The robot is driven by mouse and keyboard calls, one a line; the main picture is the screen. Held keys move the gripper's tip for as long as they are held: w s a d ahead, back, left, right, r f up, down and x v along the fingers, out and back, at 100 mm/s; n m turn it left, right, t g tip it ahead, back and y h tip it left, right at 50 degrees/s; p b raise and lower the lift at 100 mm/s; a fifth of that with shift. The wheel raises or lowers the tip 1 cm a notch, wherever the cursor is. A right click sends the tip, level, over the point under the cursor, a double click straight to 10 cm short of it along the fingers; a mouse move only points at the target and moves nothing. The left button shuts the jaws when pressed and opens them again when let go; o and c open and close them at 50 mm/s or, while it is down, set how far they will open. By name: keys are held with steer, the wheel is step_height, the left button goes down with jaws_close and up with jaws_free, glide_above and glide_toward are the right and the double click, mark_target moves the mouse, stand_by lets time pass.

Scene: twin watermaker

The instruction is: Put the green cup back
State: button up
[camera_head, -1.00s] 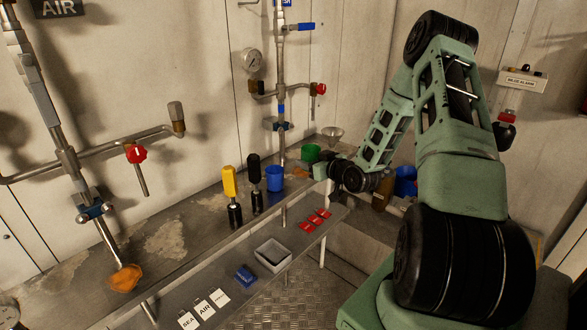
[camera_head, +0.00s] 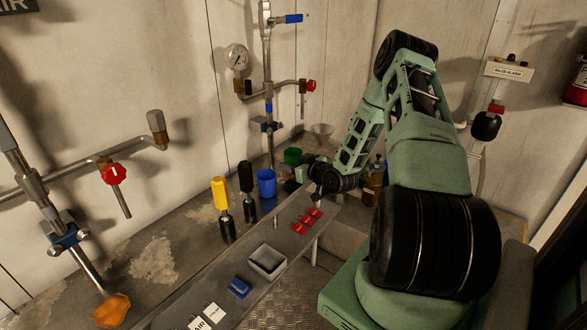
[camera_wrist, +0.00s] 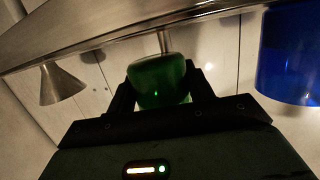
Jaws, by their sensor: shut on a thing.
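The green cup (camera_head: 292,156) is at the back of the metal bench, behind the blue cup (camera_head: 266,183) and partly hidden by my gripper (camera_head: 301,170). In the wrist view, which shows the scene upside down, the green cup (camera_wrist: 160,80) sits between the two dark fingers of my gripper (camera_wrist: 160,92). My gripper is shut on it. The blue cup (camera_wrist: 290,55) stands apart at the right edge of that view. I cannot tell whether the green cup touches the bench.
A funnel (camera_head: 321,130) is at the back near the wall. A yellow-handled tool (camera_head: 221,200) and a black-handled tool (camera_head: 246,185) stand left of the blue cup. Red pieces (camera_head: 306,221), a grey tray (camera_head: 267,262) and a blue block (camera_head: 239,288) lie on the front shelf.

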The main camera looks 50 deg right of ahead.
steer(key=shift+f, duration=1.05)
steer(key=shift+f, duration=0.1)
steer(key=shift+f, duration=0.15)
steer(key=o, duration=1)
steer(key=shift+r, duration=0.25)
steer(key=b+v, duration=0.2)
steer(key=v, duration=1)
